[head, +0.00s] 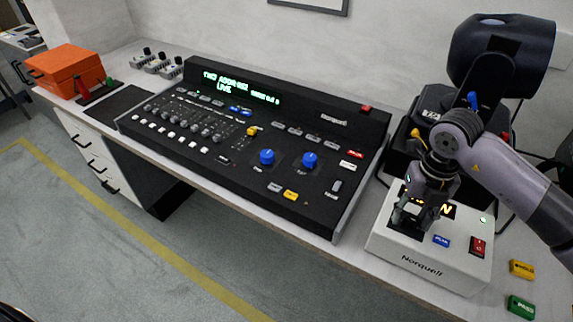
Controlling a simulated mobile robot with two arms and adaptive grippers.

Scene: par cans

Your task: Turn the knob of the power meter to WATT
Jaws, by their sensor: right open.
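The white meter box (430,270), marked Norquell, stands on the right part of the bench. I take it to be the power meter. It carries a dark display with yellow characters (447,211), a blue PEAK button (441,241) and a red rocker switch (478,247). My right gripper (405,222) points down over the left part of its top face, open. The fingers cover that area, so the knob and its setting are hidden; I cannot tell whether the fingers touch it. My left gripper is not in view.
A large black lighting console (225,165) with blue knobs fills the bench left of the meter. A black par can (500,45) stands behind it. A yellow block (521,269) and a green block (520,307) lie at right. An orange case (65,68) sits far left.

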